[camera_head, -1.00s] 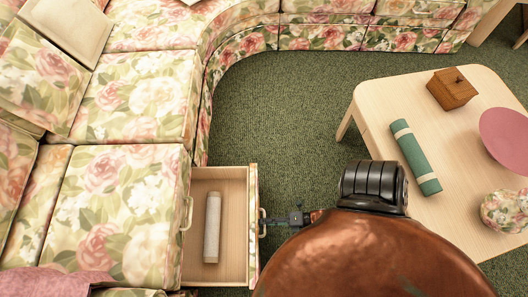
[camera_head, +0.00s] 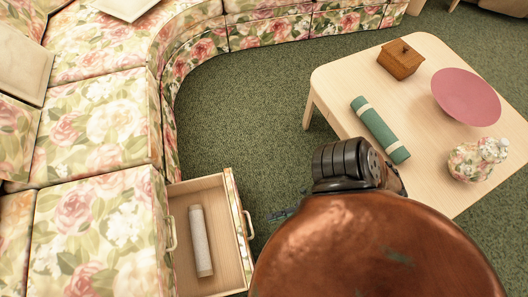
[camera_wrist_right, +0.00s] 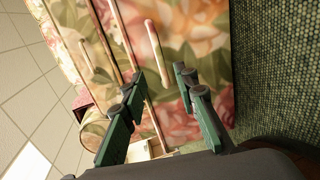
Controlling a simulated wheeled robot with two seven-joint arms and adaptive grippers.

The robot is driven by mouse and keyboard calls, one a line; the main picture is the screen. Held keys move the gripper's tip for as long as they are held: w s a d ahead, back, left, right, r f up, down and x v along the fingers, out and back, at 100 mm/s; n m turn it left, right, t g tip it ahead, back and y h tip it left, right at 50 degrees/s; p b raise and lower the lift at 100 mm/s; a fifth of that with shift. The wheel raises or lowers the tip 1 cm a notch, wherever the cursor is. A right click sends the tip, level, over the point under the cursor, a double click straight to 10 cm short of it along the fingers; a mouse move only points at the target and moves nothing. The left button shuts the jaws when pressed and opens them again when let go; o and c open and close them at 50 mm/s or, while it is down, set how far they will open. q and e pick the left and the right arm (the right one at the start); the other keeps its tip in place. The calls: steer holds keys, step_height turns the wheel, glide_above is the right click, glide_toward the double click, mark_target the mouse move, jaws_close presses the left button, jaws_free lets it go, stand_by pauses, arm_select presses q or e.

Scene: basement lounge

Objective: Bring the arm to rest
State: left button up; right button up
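My right gripper (camera_head: 283,214) shows small in the head view, partly hidden behind my copper-coloured arm, just right of the open drawer (camera_head: 238,240). In the right wrist view my right gripper (camera_wrist_right: 160,82) has its two green fingers apart, with nothing held between them. A pale bar handle (camera_wrist_right: 152,38) on a floral front lies beyond the fingertips. In the head view the drawer handle (camera_head: 248,225) stands clear of the gripper. My left gripper is in neither view.
The drawer holds a pale rolled item (camera_head: 201,240). A floral sofa (camera_head: 100,120) curves along the left and back. A low wooden table (camera_head: 335,80) at right bears a green roll (camera_head: 380,130), wooden box (camera_head: 400,59), pink disc (camera_head: 466,97) and floral pot (camera_head: 474,160). Green carpet (camera_head: 235,120) lies open between.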

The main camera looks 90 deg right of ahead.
steer(key=shift+s+d+r, duration=0.1)
steer(key=shift+s, duration=0.35)
stand_by(0.3)
